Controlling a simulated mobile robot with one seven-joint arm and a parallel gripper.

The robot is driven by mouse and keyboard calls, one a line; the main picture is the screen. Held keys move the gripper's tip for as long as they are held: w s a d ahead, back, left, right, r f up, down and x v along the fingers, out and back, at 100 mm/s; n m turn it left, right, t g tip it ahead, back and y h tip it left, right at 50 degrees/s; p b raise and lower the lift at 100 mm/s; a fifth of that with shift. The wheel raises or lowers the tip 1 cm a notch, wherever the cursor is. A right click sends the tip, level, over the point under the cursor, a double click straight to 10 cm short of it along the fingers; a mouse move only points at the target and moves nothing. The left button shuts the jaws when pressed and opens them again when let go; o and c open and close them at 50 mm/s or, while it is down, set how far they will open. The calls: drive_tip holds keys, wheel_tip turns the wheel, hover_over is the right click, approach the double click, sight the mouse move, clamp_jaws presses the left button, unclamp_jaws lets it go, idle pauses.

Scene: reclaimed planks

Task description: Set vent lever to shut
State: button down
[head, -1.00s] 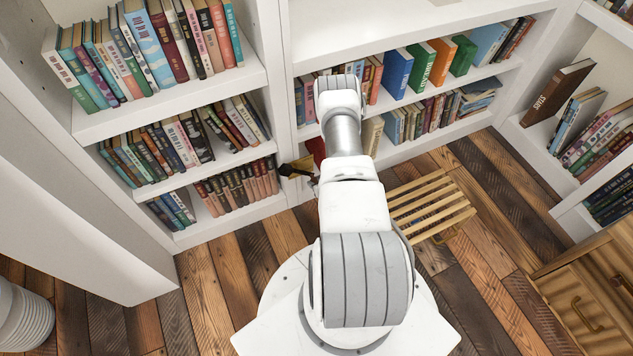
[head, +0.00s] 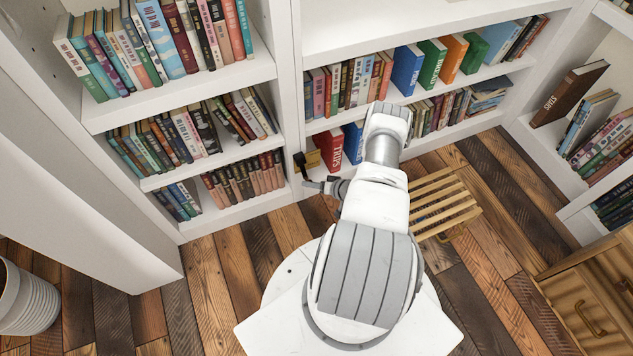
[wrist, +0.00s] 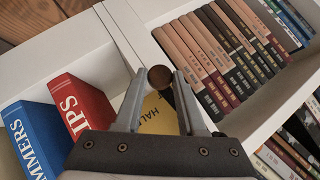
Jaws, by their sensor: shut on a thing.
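The vent lever shows as a small dark lever (head: 299,160) on the white bookcase upright, beside a small yellow plate (head: 314,160). In the wrist view its round brown knob (wrist: 160,77) lies between my fingertips. My gripper (head: 310,186) reaches in from the right at the lever in the head view. In the wrist view my gripper (wrist: 161,84) is shut on the lever's knob end. Most of the lever's shaft and the rest of the plate's lettering are hidden.
A red book (head: 329,149) and a blue book (head: 353,142) stand on the low shelf just right of the lever. Rows of books (head: 243,178) fill the shelves left. A slatted wooden stool (head: 440,205) stands right of my arm. Plank floor (head: 235,255) is clear at left.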

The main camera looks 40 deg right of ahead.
drive_tip(key=shift+w+a+f+m+t+y, duration=0.1)
drive_tip(key=shift+w+a+m+t+y, duration=0.15)
drive_tip(key=shift+a+m+y, duration=0.2)
drive_tip(key=shift+a, duration=0.1)
drive_tip(key=c, duration=0.5)
unclamp_jaws()
drive_tip(key=shift+s, duration=0.15)
